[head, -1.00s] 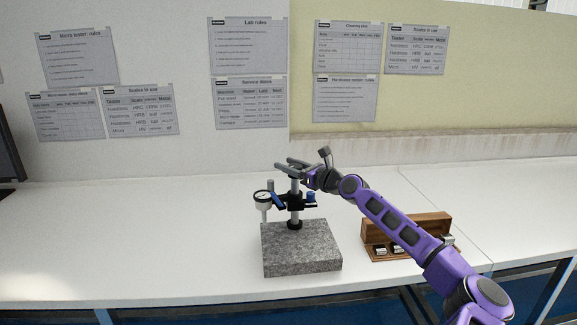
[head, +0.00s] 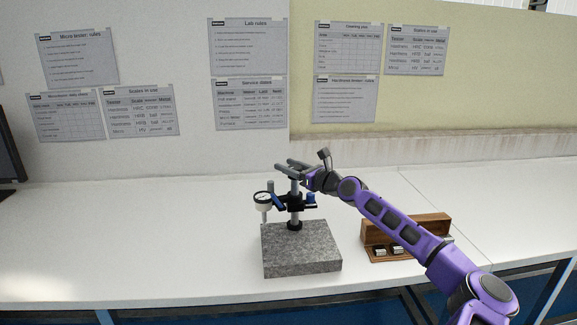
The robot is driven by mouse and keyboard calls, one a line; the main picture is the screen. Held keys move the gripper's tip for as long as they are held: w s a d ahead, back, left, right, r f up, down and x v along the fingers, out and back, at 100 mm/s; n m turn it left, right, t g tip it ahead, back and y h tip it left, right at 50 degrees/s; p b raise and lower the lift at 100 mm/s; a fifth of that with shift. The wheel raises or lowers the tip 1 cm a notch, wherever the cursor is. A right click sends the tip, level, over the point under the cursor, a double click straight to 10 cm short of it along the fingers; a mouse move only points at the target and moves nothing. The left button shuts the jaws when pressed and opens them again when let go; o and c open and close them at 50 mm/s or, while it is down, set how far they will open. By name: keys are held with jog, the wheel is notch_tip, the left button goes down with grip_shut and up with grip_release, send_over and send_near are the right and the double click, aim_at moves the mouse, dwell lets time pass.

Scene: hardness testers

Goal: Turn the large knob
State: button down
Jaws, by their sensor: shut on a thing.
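A dial gauge stand has a granite base (head: 300,248), an upright grey post (head: 295,190) and a black clamp (head: 295,203) partway up. A blue knob (head: 311,198) sits at the clamp's right side, with a blue part (head: 278,200) at its left. My gripper (head: 287,166) is at the top of the post, well above the clamp and apart from the blue knob. Its fingers lie level, pointing left, and are shut on the post's top end. The fingers hide that end, so I cannot tell whether a knob is there.
A white dial gauge (head: 262,199) hangs left of the post. An open wooden box (head: 408,228) with metal blocks stands at the right, partly behind my arm. A dark monitor (head: 8,150) is at the far left. The white bench (head: 130,235) is clear left of the stand.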

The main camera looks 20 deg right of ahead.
aim_at(301, 167)
jog(key=shift+r+p, duration=0.15)
jog(key=shift+p, duration=0.35)
